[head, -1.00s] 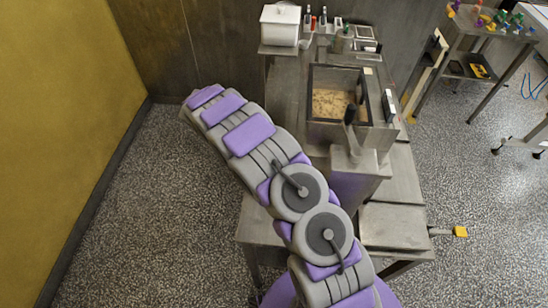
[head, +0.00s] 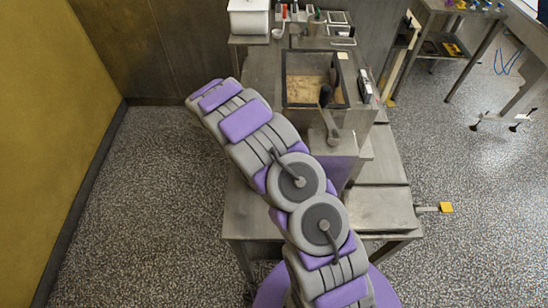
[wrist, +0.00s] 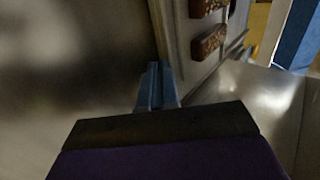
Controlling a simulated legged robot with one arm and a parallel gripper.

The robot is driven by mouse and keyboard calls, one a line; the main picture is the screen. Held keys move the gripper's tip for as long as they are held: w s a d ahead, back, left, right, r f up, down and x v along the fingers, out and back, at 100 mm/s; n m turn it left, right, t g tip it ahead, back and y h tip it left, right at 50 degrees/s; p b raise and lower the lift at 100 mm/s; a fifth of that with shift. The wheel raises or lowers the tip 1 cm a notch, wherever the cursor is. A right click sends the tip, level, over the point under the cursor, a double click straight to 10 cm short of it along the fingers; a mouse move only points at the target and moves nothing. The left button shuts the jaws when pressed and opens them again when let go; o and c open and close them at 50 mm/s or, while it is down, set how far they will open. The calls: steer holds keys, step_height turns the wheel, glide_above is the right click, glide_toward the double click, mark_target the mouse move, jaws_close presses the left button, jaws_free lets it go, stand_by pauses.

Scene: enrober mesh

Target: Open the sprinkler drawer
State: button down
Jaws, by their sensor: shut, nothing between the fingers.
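In the wrist view my gripper (wrist: 157,85) is shut and empty, its two blue-grey fingers close together. A pale panel (wrist: 180,45) rises just ahead and to the right of the fingertips. Two brown speckled blocks (wrist: 208,42) stick out from it, one above the other, right of the fingers and apart from them. I cannot tell which part is the sprinkler drawer. In the head view my arm runs up and left beside the steel machine; the gripper is hidden there.
The machine's open bin (head: 315,104) holds beige material. A steel plate (head: 383,210) with a yellow-ended handle (head: 446,207) sits at the lower right. A white container (head: 248,17) stands at the back. Floor is clear left of the machine, up to the yellow wall (head: 60,120).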

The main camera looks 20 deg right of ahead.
steer(key=shift+d, duration=0.2)
steer(key=d+p, duration=0.1)
steer(key=s+d, duration=0.1)
steer(key=d+p, duration=0.1)
steer(key=shift+s+d+r+p, duration=0.1)
steer(key=shift+s+r+p, duration=0.1)
steer(key=shift+s+p, duration=0.1)
steer(key=shift+s+d+f, duration=0.15)
steer(key=shift+d+f, duration=0.05)
steer(key=shift+d, duration=0.3)
